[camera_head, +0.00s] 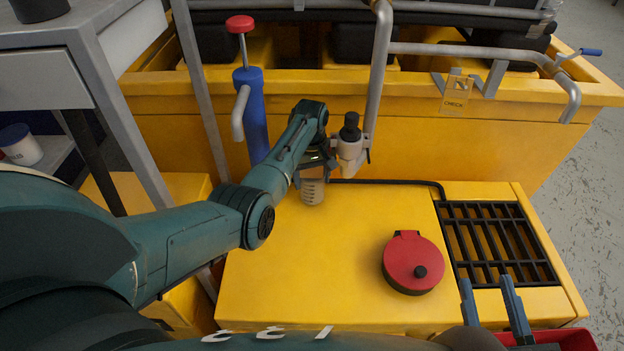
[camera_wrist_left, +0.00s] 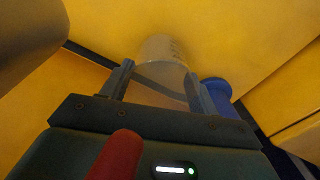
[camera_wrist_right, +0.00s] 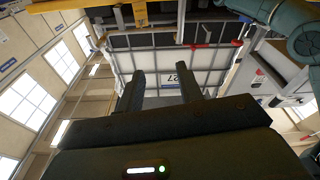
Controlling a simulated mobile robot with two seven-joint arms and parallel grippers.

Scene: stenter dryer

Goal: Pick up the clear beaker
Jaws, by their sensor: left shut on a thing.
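The clear beaker (camera_head: 312,192) is at the back of the yellow top surface, below my left gripper (camera_head: 315,172). In the left wrist view the beaker (camera_wrist_left: 161,52) is between the two fingers of my left gripper (camera_wrist_left: 160,84), which are shut on its sides. Its upper part is hidden by the gripper in the head view. I cannot tell whether its base touches the surface. My right gripper (camera_head: 490,290) is open and empty at the lower right; its fingers also stand apart in the right wrist view (camera_wrist_right: 162,85).
A red lidded round thing (camera_head: 408,266) sits on the yellow surface (camera_head: 300,285), left of a black grate (camera_head: 497,242). A white fitting with a black knob (camera_head: 350,146) and a metal pipe (camera_head: 378,70) stand close beside the left gripper. A blue pump (camera_head: 254,115) stands behind left.

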